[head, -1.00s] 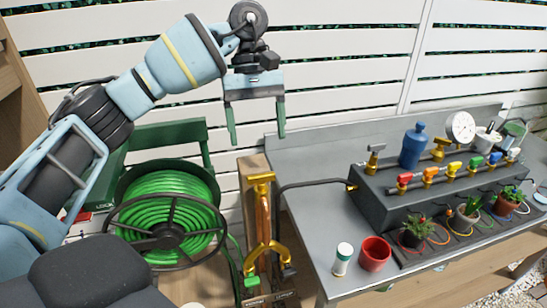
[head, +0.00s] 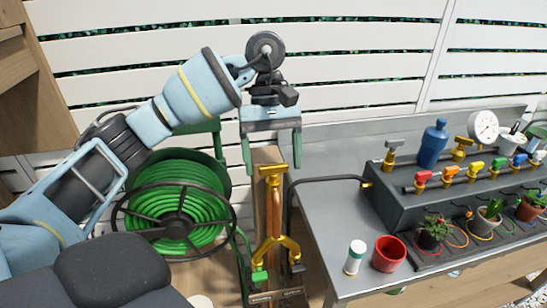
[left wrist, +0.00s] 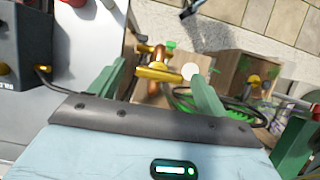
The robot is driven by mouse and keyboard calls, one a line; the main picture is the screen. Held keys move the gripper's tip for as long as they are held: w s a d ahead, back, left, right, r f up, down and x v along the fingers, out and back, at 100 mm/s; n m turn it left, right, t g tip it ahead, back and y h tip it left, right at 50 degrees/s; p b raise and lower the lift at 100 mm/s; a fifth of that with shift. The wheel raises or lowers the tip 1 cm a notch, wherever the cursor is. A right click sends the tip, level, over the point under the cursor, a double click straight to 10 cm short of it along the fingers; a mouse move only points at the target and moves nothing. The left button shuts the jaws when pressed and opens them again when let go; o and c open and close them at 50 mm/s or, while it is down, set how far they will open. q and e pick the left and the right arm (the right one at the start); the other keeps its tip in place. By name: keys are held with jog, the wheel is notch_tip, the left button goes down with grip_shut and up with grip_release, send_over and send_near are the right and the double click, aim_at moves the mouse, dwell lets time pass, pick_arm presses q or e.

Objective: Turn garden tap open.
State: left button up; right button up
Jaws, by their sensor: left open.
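The garden tap is a brass fixture on a wooden post, with a T-shaped brass handle (head: 273,169) on top and a forked brass lower part (head: 275,243). My left gripper (head: 271,158) is open and empty, pointing down, its two green fingers on either side of the handle in the head view. In the left wrist view the brass handle (left wrist: 165,73) lies between the fingertips. I cannot tell the height gap between fingertips and handle; no contact is clear. My right gripper is not in view.
A green hose reel (head: 175,215) stands left of the post. On the right, a grey bench (head: 335,215) holds a red cup (head: 388,254), a white bottle (head: 355,257), a blue bottle (head: 433,145) and a valve manifold with coloured handles. A black pipe (head: 325,180) runs from post to manifold.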

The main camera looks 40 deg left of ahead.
pick_arm(q)
jog(key=c, duration=1)
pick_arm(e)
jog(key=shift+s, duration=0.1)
